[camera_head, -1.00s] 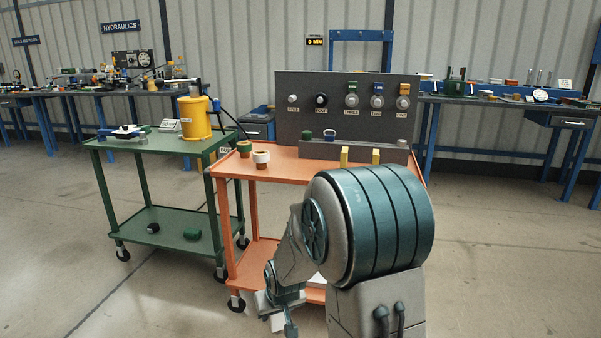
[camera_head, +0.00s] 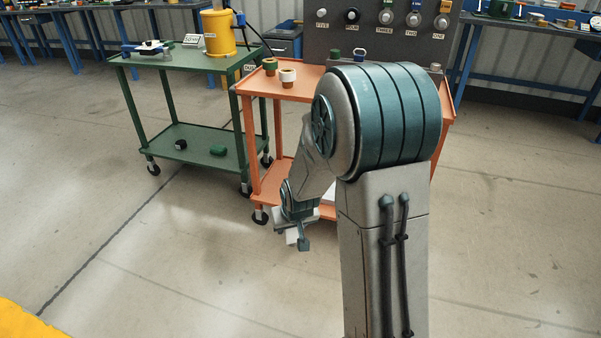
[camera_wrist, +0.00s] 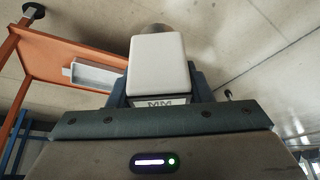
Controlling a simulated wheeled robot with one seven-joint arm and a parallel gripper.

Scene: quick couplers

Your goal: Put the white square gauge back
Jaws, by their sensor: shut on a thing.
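The white square gauge (camera_wrist: 158,62) is a pale block with rounded corners in the middle of the wrist view. My gripper (camera_wrist: 157,88) is shut on it, with a dark finger on either side. A white part of the gauge (camera_head: 291,237) shows there at the jaws. The gauge is clear of the cart and floor. The front of the panel (camera_head: 385,30) is partly hidden by my arm.
The orange cart (camera_head: 257,88) has rolls on its top and a white tray (camera_wrist: 96,77) on its lower shelf. A green cart (camera_head: 180,60) stands to its left with a yellow cylinder (camera_head: 217,36). The floor in front is clear.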

